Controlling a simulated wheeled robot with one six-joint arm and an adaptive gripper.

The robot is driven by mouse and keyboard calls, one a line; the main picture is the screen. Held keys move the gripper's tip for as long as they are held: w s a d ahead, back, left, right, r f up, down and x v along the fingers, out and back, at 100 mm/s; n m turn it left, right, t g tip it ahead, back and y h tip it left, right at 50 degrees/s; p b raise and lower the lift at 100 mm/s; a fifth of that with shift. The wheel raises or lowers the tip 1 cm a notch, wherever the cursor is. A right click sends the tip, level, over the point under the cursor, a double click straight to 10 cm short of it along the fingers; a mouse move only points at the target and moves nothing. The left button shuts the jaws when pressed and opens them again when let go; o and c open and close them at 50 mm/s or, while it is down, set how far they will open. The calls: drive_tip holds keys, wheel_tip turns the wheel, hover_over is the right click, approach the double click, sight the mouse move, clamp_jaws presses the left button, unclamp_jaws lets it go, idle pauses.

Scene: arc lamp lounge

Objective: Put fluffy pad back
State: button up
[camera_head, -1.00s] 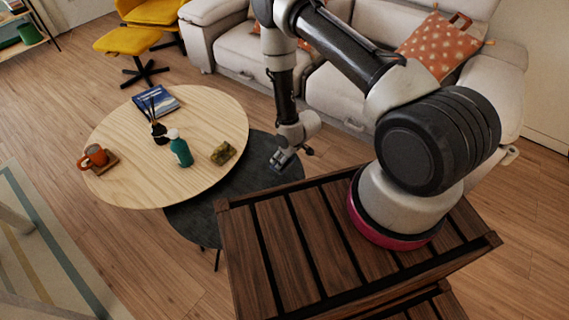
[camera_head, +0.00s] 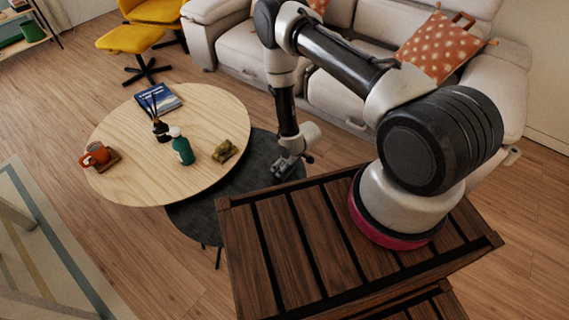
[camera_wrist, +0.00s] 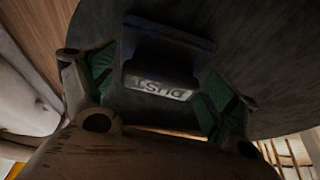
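A dark blue block with a pale label reading "DUST" (camera_wrist: 165,52) shows in the wrist view against the dark round table (camera_wrist: 262,60); it may be the fluffy pad, but its texture is too dark to tell. My gripper (camera_wrist: 158,88) has its two green-padded fingers apart, one on each side of the block, with a narrow gap showing at the left finger. In the head view my gripper (camera_head: 284,170) is low over the dark round table (camera_head: 205,218). The block is too small and covered there to make out clearly.
A light wood round table (camera_head: 200,112) overlaps the dark one. It carries an orange mug (camera_head: 95,155), a teal bottle (camera_head: 181,148), a reed diffuser (camera_head: 160,130), a blue book (camera_head: 158,98) and an olive-coloured object (camera_head: 224,151). A sofa (camera_head: 240,60) stands behind.

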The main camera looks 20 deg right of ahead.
drive_tip(key=d+r+m+h, duration=0.1)
drive_tip(key=d+r, duration=0.3)
drive_tip(key=r, duration=1.1)
drive_tip(key=d+r+m+h, duration=0.1)
drive_tip(key=d+r, duration=0.2)
drive_tip(key=r, duration=1.3)
drive_tip(key=d+r+m, duration=0.1)
drive_tip(key=d+r, duration=0.3)
drive_tip(key=r, duration=1.1)
drive_tip(key=s+d+r+m+h, duration=0.1)
drive_tip(key=s+d+r+m, duration=0.15)
drive_tip(key=s+r, duration=0.85)
drive_tip(key=s+r+m, duration=0.1)
drive_tip(key=s+r, duration=0.3)
drive_tip(key=s, duration=0.3)
drive_tip(key=s+d+r, duration=0.1)
drive_tip(key=s+r, duration=0.4)
drive_tip(key=s, duration=0.3)
drive_tip(key=shift+s+d+r+m, duration=0.15)
drive_tip(key=shift+s+r+m, duration=0.1)
drive_tip(key=shift+m, duration=0.1)
